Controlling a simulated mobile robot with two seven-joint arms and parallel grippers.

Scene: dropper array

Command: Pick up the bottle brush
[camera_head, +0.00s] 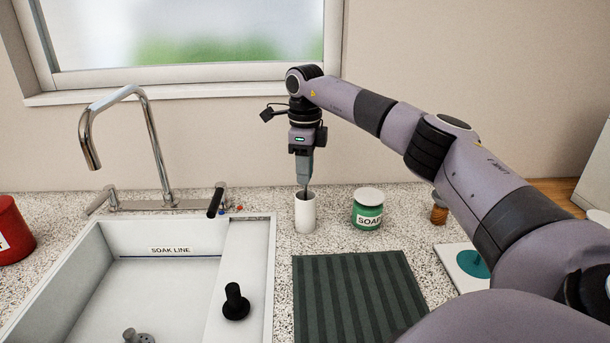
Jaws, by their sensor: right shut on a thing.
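My right gripper (306,182) points straight down over the white cup (305,215) on the counter behind the dark mat. It is shut on a thin, dark upright piece at the cup's mouth, which I take to be the bottle brush (305,192). Only a short bit of it shows between the fingertips and the cup; the rest is hidden by the cup and the gripper. My left gripper is not in view.
A green jar marked SOAK (368,211) stands close right of the cup. A ribbed dark mat (355,298) lies in front. The sink (160,246), with a black stopper-like piece (235,301) on its ledge, and the faucet (158,140) are left.

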